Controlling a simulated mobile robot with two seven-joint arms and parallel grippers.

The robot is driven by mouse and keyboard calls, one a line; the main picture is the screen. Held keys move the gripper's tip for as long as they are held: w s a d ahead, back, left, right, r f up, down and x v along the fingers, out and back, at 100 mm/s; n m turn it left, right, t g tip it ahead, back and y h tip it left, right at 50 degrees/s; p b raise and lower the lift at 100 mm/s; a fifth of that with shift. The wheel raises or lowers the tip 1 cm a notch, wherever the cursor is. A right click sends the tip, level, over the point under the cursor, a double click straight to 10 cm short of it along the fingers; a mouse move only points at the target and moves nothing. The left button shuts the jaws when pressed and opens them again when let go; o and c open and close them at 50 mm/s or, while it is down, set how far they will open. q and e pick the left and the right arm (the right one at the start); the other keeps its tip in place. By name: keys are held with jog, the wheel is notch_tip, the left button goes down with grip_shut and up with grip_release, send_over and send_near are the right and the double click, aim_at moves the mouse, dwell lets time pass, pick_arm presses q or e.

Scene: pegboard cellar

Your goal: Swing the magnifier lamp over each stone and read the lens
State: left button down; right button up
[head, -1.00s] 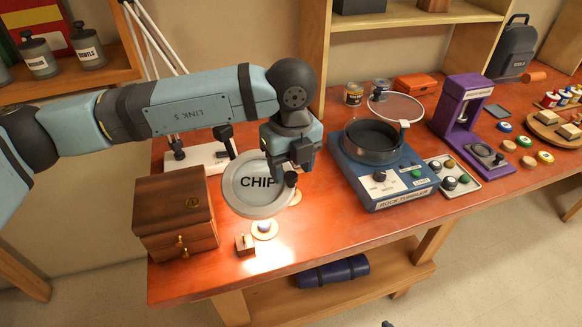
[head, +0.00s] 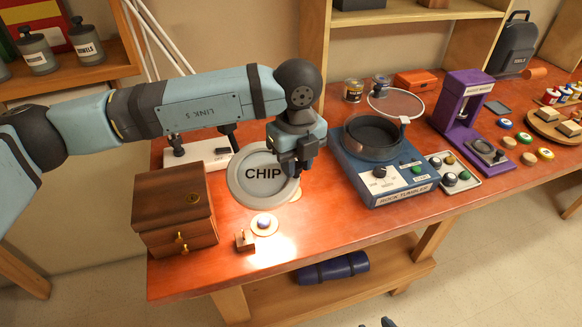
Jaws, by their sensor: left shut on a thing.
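The magnifier lamp's round lens (head: 262,174) hangs above the left part of the workbench and shows the word "CHIP". My left gripper (head: 297,170) is shut on the lamp head at the lens's right edge. The lamp's white base (head: 198,154) stands behind my arm, and much of its jointed stand is hidden.
A wooden drawer box (head: 174,207) stands left of the lens, with a small wooden block (head: 245,240) at the bench front. A blue rock tumbler (head: 385,180) stands close on the right. A purple press (head: 463,110) is farther right.

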pick_arm(q)
jog(key=w+d+n+b, duration=0.3)
jog(key=w+d, duration=0.2)
jog(key=w, duration=0.6)
jog(key=shift+w+n, duration=0.25)
jog(key=shift+n, duration=0.15)
jog(key=c, duration=1.1)
grip_release()
jog(key=shift+o, duration=1)
jog(key=shift+r, duration=0.1)
